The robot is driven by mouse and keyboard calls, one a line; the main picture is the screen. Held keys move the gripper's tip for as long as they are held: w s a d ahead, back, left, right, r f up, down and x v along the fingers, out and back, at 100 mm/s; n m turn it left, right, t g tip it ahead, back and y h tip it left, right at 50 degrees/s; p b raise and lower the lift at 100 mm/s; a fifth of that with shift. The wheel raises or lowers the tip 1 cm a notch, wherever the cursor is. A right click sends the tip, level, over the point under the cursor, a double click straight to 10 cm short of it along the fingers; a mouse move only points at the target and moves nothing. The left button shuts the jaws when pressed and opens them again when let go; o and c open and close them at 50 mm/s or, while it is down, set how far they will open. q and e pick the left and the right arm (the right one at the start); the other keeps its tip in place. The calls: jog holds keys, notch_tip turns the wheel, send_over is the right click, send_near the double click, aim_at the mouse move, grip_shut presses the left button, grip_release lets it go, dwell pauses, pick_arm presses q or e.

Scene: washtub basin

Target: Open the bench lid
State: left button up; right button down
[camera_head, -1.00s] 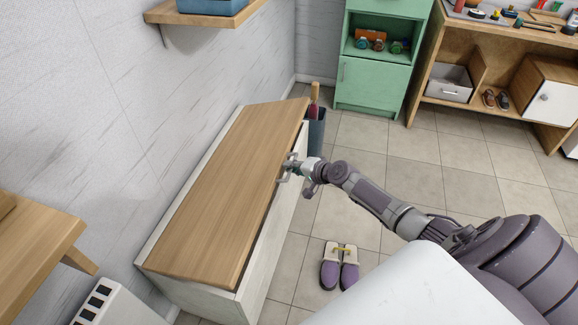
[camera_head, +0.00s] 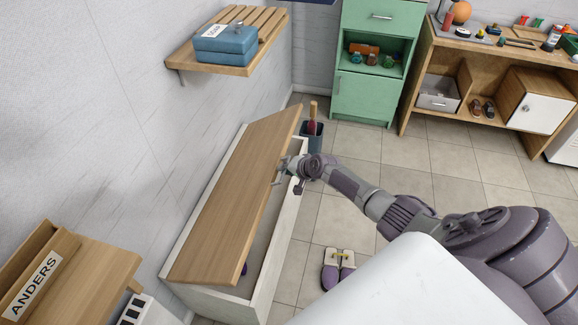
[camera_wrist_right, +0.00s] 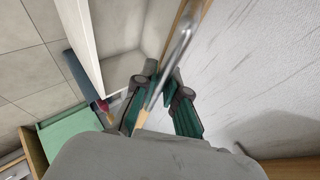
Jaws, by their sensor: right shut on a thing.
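The bench (camera_head: 283,238) is a pale white box along the left wall, with a wooden lid (camera_head: 228,205). The lid is tilted up, partly open, its front edge raised above the front wall, and part of the inside shows. My right gripper (camera_head: 281,171) is at the lid's raised front edge, towards its far half. In the right wrist view my right gripper (camera_wrist_right: 163,88) is shut on a grey metal handle (camera_wrist_right: 178,48), with its green-padded fingers around it. My left gripper is not in view.
A wall shelf (camera_head: 245,58) with a blue box (camera_head: 225,46) hangs above the bench. A dark bin (camera_head: 312,140) stands at its far end.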

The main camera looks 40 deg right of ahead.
jog(key=shift+n+g+h, duration=0.3)
jog(key=shift+g+h, duration=0.3)
jog(key=shift+g, duration=0.2)
jog(key=w+a+r+p, duration=0.1)
jog(key=r+p, duration=0.1)
jog(key=w+a+r+p, duration=0.1)
jog(key=r+p, duration=0.1)
jog(key=p, duration=0.1)
jog(key=w+a+r+p, duration=0.1)
jog(key=w+r+p, duration=0.1)
jog(key=r+p, duration=0.1)
jog(key=shift+a+r, duration=0.1)
jog(key=shift+a, duration=0.3)
jog(key=w+a+r+b, duration=0.2)
jog(key=w+a+r, duration=0.4)
jog(key=w+a, duration=0.1)
jog(key=shift+w+r+b, duration=0.25)
jog(key=shift+w+b, duration=0.1)
jog(key=shift+w, duration=0.5)
jog(key=c, duration=1.2)
grip_release()
jog(key=shift+s+r, duration=0.1)
